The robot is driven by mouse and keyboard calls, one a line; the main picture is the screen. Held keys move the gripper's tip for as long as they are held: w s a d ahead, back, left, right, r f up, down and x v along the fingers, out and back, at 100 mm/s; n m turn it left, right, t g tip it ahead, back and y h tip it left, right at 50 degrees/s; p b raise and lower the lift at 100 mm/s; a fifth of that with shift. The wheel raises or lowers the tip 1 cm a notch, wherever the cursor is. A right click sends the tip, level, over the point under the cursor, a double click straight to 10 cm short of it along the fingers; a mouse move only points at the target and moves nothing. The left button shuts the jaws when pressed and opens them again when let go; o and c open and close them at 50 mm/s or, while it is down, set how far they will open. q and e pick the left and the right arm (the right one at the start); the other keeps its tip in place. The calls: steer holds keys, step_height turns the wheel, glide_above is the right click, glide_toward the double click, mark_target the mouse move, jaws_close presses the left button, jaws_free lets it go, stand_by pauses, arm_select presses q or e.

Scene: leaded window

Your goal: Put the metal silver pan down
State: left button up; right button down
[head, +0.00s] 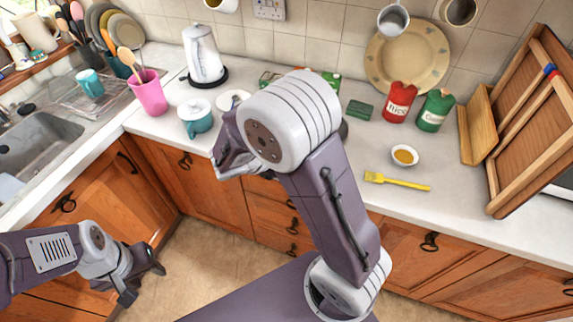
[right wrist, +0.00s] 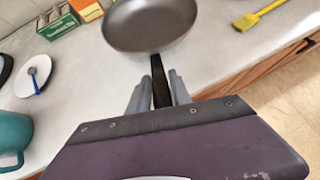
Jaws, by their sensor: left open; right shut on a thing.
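The metal silver pan (right wrist: 150,22) shows in the right wrist view, with its bowl facing up and its black handle (right wrist: 160,93) toward me. My right gripper (right wrist: 159,90) is shut on that handle. The pan is over the worktop; I cannot tell whether its base touches it. In the head view my right arm hides nearly all of the pan and the right fingers. My left gripper (head: 141,274) is open and empty, low in front of the cabinets.
The worktop (head: 330,160) holds a teal pot (head: 196,121), a kettle (head: 204,58), a yellow brush (head: 398,181), a small bowl (head: 404,155) and red (head: 399,102) and green (head: 435,111) jars. A wooden rack (head: 530,120) stands right. A white saucer (right wrist: 32,82) lies left of the pan.

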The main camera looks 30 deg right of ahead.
step_height(320, 180, down, 3)
steer(key=shift+f+b, duration=0.1)
steer(key=shift+b, duration=0.2)
steer(key=shift+f, duration=0.35)
steer(key=c, duration=1.2)
jaws_free()
steer(key=shift+a+r, duration=0.1)
